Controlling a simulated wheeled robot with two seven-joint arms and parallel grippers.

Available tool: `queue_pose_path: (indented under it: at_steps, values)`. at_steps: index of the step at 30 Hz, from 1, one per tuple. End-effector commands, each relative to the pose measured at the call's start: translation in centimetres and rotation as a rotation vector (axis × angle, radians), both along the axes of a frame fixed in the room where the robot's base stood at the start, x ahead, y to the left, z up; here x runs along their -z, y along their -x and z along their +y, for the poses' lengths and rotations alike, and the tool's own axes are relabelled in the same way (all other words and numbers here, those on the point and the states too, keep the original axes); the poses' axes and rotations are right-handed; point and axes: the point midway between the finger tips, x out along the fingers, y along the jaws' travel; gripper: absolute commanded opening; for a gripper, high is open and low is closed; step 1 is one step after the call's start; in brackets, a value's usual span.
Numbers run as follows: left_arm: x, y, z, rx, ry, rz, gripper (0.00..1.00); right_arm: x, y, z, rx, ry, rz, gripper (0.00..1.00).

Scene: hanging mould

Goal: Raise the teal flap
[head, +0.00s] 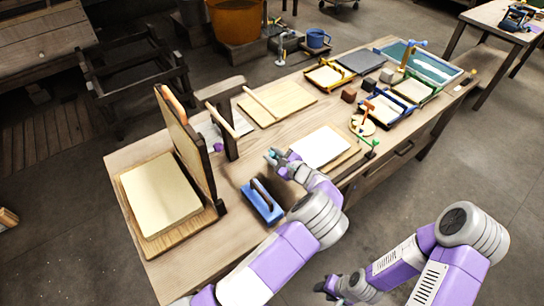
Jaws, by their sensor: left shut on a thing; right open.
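A small teal part (272,155) shows at the fingertips of my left gripper (279,162), which is shut on it at the left end of a white panel (320,146). The panel lies flat on a wooden board on the bench. The fingers hide most of the teal part, and I cannot tell how it joins the panel. My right gripper (333,287) is low in front of the bench, open and apart from everything on it.
An upright framed panel (184,142) with an orange handle stands at the left over a cream pad (160,195). A blue block with a dark handle (262,201) lies near my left forearm. Dark posts with wooden bars (226,120) stand behind. Trays (411,90) fill the right end.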

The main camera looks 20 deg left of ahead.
Motion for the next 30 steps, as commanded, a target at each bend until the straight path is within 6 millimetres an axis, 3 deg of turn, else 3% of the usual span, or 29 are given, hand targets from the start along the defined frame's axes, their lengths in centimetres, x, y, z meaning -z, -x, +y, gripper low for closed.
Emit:
queue_pose_path:
  at_steps: [6,7,11,22,30]
  values:
    - [-0.1,-0.2,-0.2,0.006,0.006,-0.005,0.0,0.0,0.0,0.0,0.0,0.0,0.0,0.43]
    - [-0.1,-0.2,-0.2,0.006,0.006,-0.005,0.32,0.0,0.0,0.0,0.0,0.0,0.0,0.43]
    - [-0.1,-0.1,-0.2,0.005,0.004,-0.004,0.52,0.0,0.0,0.0,0.0,0.0,0.0,0.43]
    - [-0.2,0.2,-0.6,0.004,0.003,-0.003,0.54,-0.1,0.0,0.0,0.0,0.0,0.0,0.43]
    - [-1.1,2.3,-4.2,0.007,0.004,-0.003,0.54,-0.5,0.0,0.0,0.0,0.0,0.0,0.43]
